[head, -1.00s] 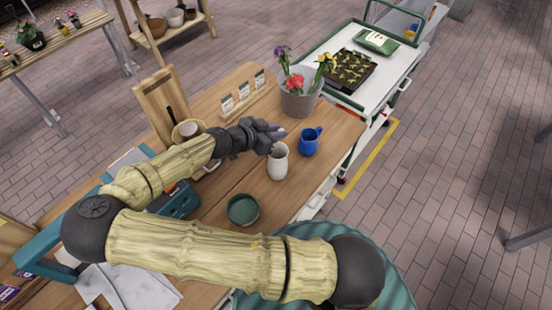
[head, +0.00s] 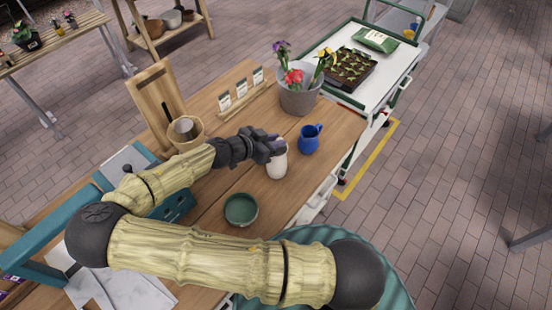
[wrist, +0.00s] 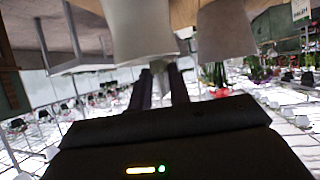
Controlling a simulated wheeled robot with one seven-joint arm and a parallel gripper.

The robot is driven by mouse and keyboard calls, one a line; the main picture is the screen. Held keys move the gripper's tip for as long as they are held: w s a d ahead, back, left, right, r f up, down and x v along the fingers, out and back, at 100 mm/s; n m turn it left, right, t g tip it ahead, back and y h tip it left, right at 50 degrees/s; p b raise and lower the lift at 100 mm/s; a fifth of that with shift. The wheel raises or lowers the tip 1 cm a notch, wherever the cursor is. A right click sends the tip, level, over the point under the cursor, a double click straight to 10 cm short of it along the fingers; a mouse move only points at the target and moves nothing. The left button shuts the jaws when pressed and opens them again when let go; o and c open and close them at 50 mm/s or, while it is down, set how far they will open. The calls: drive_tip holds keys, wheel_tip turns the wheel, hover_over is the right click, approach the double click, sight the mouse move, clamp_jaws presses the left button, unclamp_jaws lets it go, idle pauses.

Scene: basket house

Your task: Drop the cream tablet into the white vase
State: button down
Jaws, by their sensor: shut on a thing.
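The white vase (head: 277,165) stands upright on the wooden table, left of a blue mug. My gripper (head: 272,147) is at its top and hides its mouth in the head view. In the wrist view, which is upside down, the vase (wrist: 140,35) is close in front of my fingers, its rim near the fingertips (wrist: 161,75). My gripper is shut on a small pale thing, the cream tablet (wrist: 160,67), mostly hidden between the fingers. I cannot tell whether the tablet is inside the rim or just above it.
The blue mug (head: 310,139) is close to the vase's right. A grey flower pot (head: 299,101) stands behind it, and a green bowl (head: 241,210) stands in front. A wooden pot (head: 186,132) and seed-packet rack (head: 240,95) are further back.

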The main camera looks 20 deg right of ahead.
drive_tip(key=c, duration=1.2)
unclamp_jaws()
drive_tip(key=shift+c, duration=0.2)
drive_tip(key=b+v, duration=0.4)
drive_tip(key=v, duration=1.3)
drive_tip(key=shift+a, duration=0.3)
